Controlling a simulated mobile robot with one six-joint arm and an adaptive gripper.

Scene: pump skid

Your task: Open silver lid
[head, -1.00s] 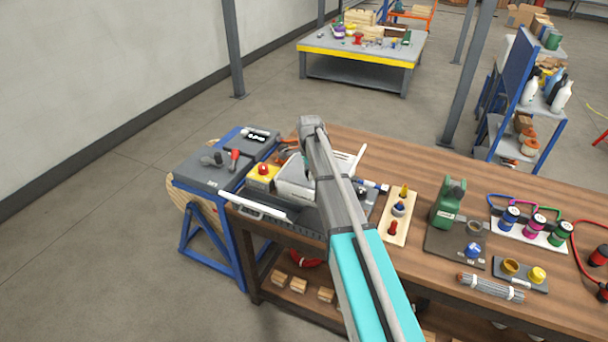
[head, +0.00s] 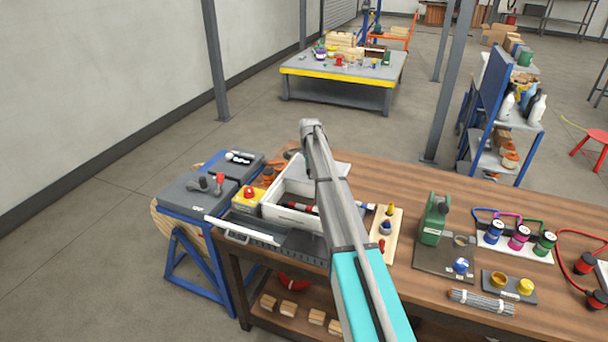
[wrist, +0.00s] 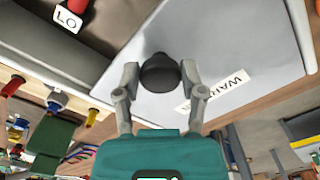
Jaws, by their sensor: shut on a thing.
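In the wrist view the silver lid (wrist: 245,50) is a flat pale grey panel with a black knob (wrist: 160,76) and a white label partly reading "WAR". My gripper (wrist: 159,80) has its two fingers closed on either side of the knob. In the head view the lid (head: 338,169) shows partly behind my arm, at the back right of a white open-topped box (head: 281,211). Red and dark items lie inside the box. My arm hides the gripper and knob there.
A yellow box with a red button (head: 247,197) stands left of the white box. A grey unit with levers (head: 198,190) adjoins the bench's left end.

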